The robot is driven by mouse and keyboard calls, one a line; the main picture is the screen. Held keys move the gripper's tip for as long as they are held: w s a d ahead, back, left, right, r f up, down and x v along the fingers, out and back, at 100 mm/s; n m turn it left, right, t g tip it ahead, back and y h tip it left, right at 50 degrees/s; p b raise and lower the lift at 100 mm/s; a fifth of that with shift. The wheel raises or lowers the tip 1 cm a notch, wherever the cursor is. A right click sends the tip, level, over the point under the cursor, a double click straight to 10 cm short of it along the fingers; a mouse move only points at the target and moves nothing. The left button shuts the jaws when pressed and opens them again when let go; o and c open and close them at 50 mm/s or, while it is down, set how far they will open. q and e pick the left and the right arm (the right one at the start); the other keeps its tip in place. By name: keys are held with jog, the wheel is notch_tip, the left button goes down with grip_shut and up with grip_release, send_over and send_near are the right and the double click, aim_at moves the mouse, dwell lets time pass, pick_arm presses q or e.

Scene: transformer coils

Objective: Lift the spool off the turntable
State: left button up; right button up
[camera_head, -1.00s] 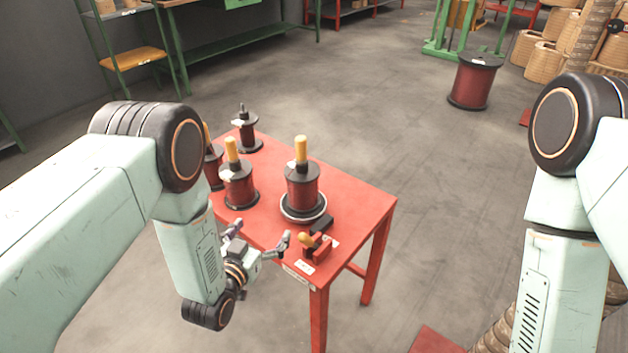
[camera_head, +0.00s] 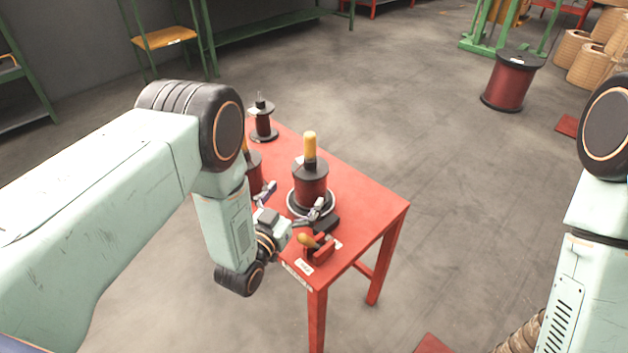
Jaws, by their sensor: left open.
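The spool (camera_head: 311,185) is dark red with black flanges and has a yellow-topped handle (camera_head: 310,145) standing up from it. It sits upright on the round turntable (camera_head: 293,207) with a pale rim, on the red table (camera_head: 367,207). My left gripper (camera_head: 292,203) is open and empty, low in front of the spool, with its fingers spread towards it. One fingertip overlaps the turntable's near edge in the picture; I cannot tell whether they touch. My right arm (camera_head: 590,220) shows at the right edge, but its gripper is out of view.
Another spool (camera_head: 254,172) is partly hidden behind my left arm. A smaller spool (camera_head: 263,122) stands at the table's back corner. A red block with a wooden knob (camera_head: 316,248) sits at the front edge. A large reel (camera_head: 510,82) stands on the floor. The table's right side is clear.

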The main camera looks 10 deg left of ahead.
pick_arm(q)
jog(key=x, duration=0.2)
jog(key=b+x, duration=0.1)
jog(key=x, duration=0.1)
jog(key=b+x, duration=0.1)
jog(key=x, duration=0.1)
jog(key=shift+w+d+f, duration=0.1)
jog(key=shift+d+f, duration=0.05)
jog(key=shift+f, duration=0.2)
jog(key=shift+w, duration=0.3)
jog(key=c, duration=1.8)
jog(key=shift+r, duration=0.2)
jog(key=shift+c, duration=0.3)
